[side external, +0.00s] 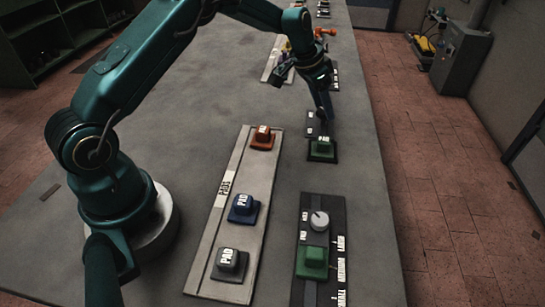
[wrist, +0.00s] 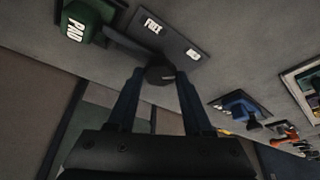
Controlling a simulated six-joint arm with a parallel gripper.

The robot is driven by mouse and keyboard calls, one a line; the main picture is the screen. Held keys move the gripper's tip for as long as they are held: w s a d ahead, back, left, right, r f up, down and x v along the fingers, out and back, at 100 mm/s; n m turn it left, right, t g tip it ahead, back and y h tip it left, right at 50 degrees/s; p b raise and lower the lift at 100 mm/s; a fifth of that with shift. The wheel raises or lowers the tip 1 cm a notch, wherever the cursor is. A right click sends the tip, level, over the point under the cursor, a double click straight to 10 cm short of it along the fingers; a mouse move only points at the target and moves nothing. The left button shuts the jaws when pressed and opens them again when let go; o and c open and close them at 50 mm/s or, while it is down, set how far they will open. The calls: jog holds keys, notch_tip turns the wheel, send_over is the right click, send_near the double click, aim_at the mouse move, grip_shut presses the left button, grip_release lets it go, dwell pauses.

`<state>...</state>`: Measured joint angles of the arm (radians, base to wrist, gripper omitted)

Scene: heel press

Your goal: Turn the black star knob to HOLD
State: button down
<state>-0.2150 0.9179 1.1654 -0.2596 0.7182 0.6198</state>
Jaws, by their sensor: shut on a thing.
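My gripper (side external: 327,114) reaches down to a small dark panel (side external: 313,117) past the middle of the bench. In the wrist view, the gripper (wrist: 161,78) has its fingers closed on a dark knob (wrist: 160,74) with a long dark arm reaching up and left over the panel. I take this for the black star knob; its full shape is not clear, and the fingers hide it in the side view. Two white labels (wrist: 152,25) sit on the panel beside it, too small to read surely. A green PAD block (side external: 322,149) stands at the panel's near end.
A pale strip (side external: 213,232) with orange, blue and black blocks lies to the left. A dark panel (side external: 336,214) with a white knob (side external: 319,221) and green block (side external: 313,261) is nearer the camera. Farther back, a pale board (side external: 272,62) stands near several coloured fixtures.

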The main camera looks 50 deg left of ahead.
jog(key=shift+c, duration=1.5)
grip_release()
jog(key=v, duration=0.5)
jog(key=shift+r, duration=0.1)
